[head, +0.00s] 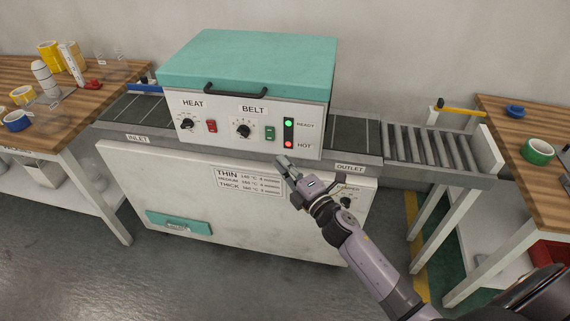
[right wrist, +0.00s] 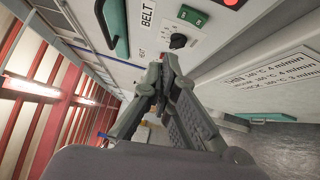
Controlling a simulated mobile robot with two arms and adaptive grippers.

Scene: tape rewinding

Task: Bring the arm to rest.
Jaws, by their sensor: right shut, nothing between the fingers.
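My right arm reaches up from the lower right in the head view. Its gripper (head: 281,161) is shut and empty, in front of the lower edge of the machine's control panel (head: 222,138). In the right wrist view the fingers (right wrist: 158,92) are together with nothing between them, and the BELT knob (right wrist: 180,41) shows beyond them. The BELT knob also shows in the head view (head: 243,131), left of the green switch (head: 270,133). I cannot tell whether the gripper touches the panel. My left gripper is not in view.
The machine's teal lid (head: 250,62) is down. The READY lamp (head: 289,122) glows green and the HOT lamp (head: 290,145) red. A roller conveyor (head: 430,148) stands right of the outlet. Wooden tables with tape rolls (head: 537,151) flank the machine. Open grey floor (head: 100,285) lies in front.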

